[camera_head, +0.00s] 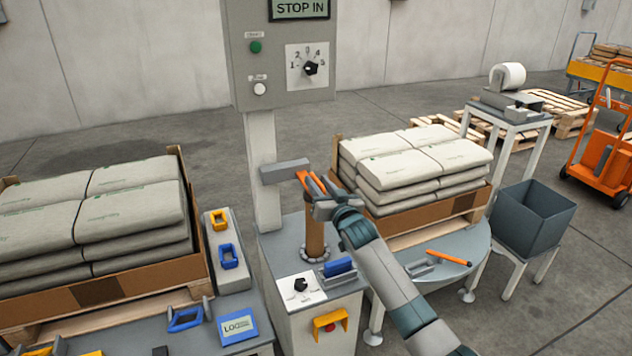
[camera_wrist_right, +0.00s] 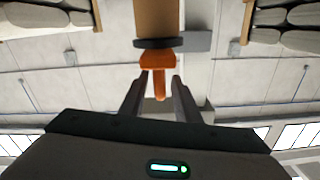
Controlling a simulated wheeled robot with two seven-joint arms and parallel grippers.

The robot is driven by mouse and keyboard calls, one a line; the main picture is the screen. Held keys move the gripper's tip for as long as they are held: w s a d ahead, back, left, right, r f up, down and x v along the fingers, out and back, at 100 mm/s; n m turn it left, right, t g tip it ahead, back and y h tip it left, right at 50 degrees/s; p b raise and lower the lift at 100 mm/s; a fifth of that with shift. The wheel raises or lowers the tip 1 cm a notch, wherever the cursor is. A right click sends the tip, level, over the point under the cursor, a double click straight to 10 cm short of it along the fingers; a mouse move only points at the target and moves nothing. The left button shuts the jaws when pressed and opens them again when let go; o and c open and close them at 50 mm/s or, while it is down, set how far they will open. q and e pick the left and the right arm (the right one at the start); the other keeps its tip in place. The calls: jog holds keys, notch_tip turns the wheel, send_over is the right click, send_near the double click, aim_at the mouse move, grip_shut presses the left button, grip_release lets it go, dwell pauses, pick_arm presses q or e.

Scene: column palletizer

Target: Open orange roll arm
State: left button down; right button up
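The orange roll arm (camera_head: 308,182) sits at the top of an upright brown roll (camera_head: 315,238) on the grey cabinet in the head view. In the right wrist view the orange arm (camera_wrist_right: 157,64) lies against a dark ring at the end of the brown roll (camera_wrist_right: 157,16). My right gripper (camera_head: 325,207) is at the roll's top in the head view. In the right wrist view its two fingers (camera_wrist_right: 160,95) stand apart, with the narrow orange end between them and visible gaps either side. My left gripper is not in view.
A grey control post (camera_head: 262,150) with a dial panel rises behind the roll. Bag stacks in cartons stand left (camera_head: 100,215) and right (camera_head: 415,165). An orange-handled tool (camera_head: 448,258) lies on the round table.

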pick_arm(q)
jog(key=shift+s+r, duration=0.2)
pick_arm(e)
jog(key=shift+x, duration=1)
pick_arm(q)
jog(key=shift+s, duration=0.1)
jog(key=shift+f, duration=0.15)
pick_arm(e)
grip_shut()
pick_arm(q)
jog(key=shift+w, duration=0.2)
